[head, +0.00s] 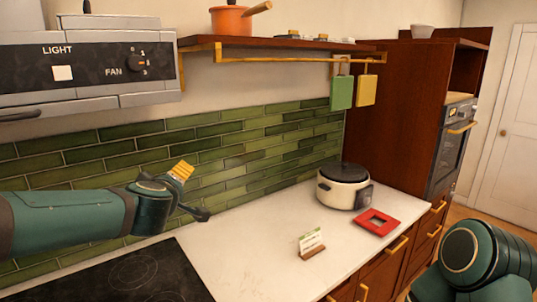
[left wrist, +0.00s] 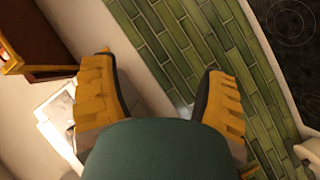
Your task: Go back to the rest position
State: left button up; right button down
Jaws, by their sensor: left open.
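My left arm reaches in from the left in the head view, in front of the green tile wall (head: 240,160). My left gripper (head: 192,192) is above the back of the counter, apart from it. In the left wrist view its two yellow ridged fingers (left wrist: 158,62) stand wide apart, with nothing between them. The green tiles show behind the fingers there. Part of my right arm shows at the bottom right of the head view; its gripper is out of frame.
A white counter (head: 250,250) holds a rice cooker (head: 343,187), a red square item (head: 376,222) and a small card on a wooden stand (head: 312,244). A black cooktop (head: 130,275) lies below my left arm. A range hood (head: 90,62) and a shelf (head: 270,43) are above.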

pick_arm(q)
jog(key=s+d+f+m+g+h, duration=0.1)
jog(key=s+d+f+m+g, duration=0.1)
jog(key=f, duration=0.8)
jog(key=s+d+f+m+g+h, duration=0.1)
jog(key=d+f+m, duration=0.1)
jog(key=f, duration=0.8)
jog(key=s+d+f+m+g+h, duration=0.1)
jog(key=s+f+m+g, duration=0.1)
jog(key=f, duration=0.7)
jog(key=s+d+f+m+g+h, duration=0.2)
jog(key=s+d+f+g, duration=0.15)
jog(key=s+f, duration=0.65)
jog(key=s+d+f+m+g+h, duration=0.15)
jog(key=s+f+g, duration=0.25)
jog(key=s+f, duration=0.6)
notch_tip(320, 180, down, 11)
jog(key=d+b, duration=0.1)
jog(key=b, duration=1)
jog(key=shift+w+m, duration=0.3)
jog(key=shift+m, duration=0.15)
